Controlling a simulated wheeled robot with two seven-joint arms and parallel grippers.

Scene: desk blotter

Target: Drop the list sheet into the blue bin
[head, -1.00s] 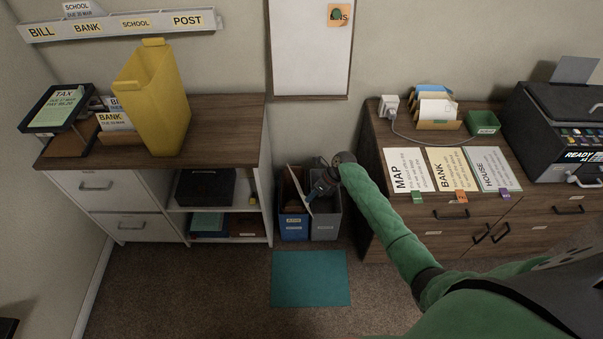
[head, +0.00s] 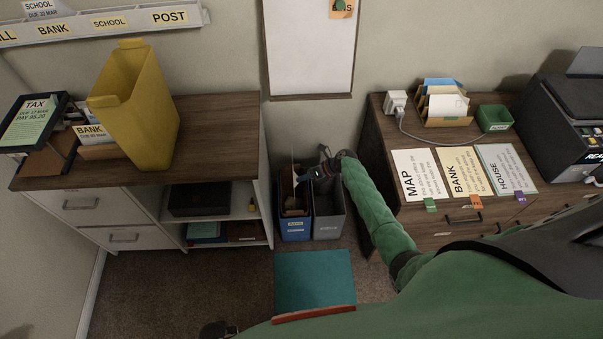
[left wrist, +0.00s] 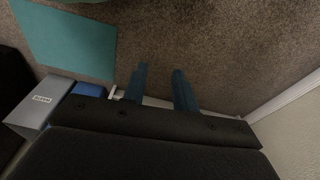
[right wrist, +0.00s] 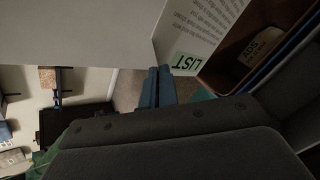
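The list sheet (right wrist: 210,32) is white with a green LIST label and shows upside down in the right wrist view. My right gripper (right wrist: 157,70) looks shut, with its fingertips at the labelled end of the sheet; the grip itself is partly hidden. In the head view my right gripper (head: 302,177) is over the bins, and the sheet is a thin, nearly upright sliver (head: 293,174) above the blue bin (head: 294,229). My left gripper (left wrist: 158,72) is open and empty above the carpet, with its fingers apart.
A grey bin (head: 329,228) stands right of the blue bin. The white-fronted cabinet (head: 150,238) stands left and the wooden cabinet (head: 440,238) right. A teal mat (head: 314,278) lies in front on the carpet.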

